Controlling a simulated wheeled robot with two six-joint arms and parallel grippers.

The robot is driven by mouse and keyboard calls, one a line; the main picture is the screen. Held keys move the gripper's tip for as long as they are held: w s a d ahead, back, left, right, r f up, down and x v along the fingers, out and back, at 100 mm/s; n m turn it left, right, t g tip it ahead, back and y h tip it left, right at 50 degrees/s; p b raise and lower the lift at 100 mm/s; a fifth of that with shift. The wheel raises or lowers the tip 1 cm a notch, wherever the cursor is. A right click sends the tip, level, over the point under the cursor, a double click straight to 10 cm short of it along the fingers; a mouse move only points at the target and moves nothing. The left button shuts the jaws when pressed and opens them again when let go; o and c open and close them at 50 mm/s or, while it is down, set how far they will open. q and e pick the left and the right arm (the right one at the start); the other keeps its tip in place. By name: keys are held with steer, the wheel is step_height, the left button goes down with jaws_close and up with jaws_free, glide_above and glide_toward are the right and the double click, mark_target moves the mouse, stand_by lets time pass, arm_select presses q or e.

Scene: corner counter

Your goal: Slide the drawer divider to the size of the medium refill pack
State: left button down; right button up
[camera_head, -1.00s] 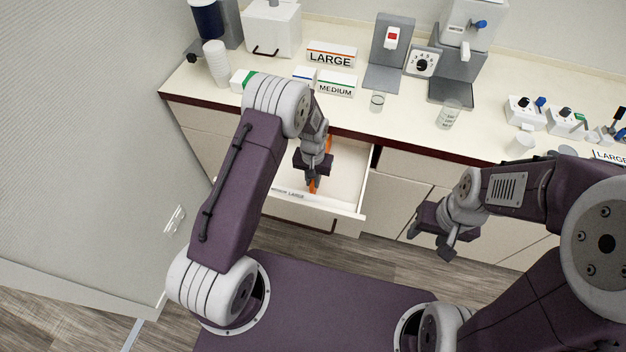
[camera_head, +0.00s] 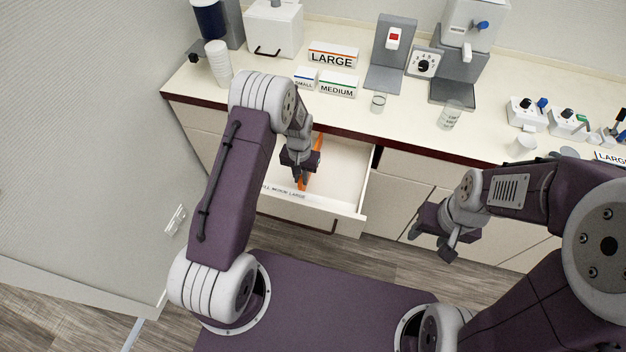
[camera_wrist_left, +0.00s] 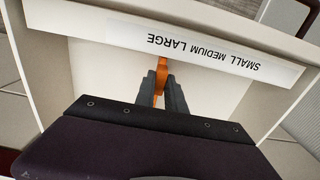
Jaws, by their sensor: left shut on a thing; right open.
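The orange drawer divider (camera_head: 317,157) stands upright in the open white drawer (camera_head: 343,185). My left gripper (camera_head: 299,174) is shut on the divider inside the drawer; it also shows in the left wrist view (camera_wrist_left: 161,92). There the divider (camera_wrist_left: 161,70) has its front end near the word LARGE on the drawer's front label strip (camera_wrist_left: 205,52), which reads SMALL MEDIUM LARGE upside down. The medium refill pack (camera_head: 337,86), white with a green stripe, stands on the counter above the drawer. My right gripper (camera_head: 432,232) is open and empty, right of the drawer.
A small pack (camera_head: 306,78) and a large pack (camera_head: 332,56) stand by the medium one. A glass (camera_head: 378,102), a dial box (camera_head: 423,63) and a cup stack (camera_head: 217,62) are on the counter (camera_head: 270,95). The drawer floor right of the divider is bare.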

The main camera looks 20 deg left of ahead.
arm_select(q)
steer(key=a, duration=0.5)
steer(key=shift+a, duration=0.3)
steer(key=c, duration=1.4)
jaws_free()
steer(key=shift+w, duration=0.1)
step_height(320, 180, up, 9)
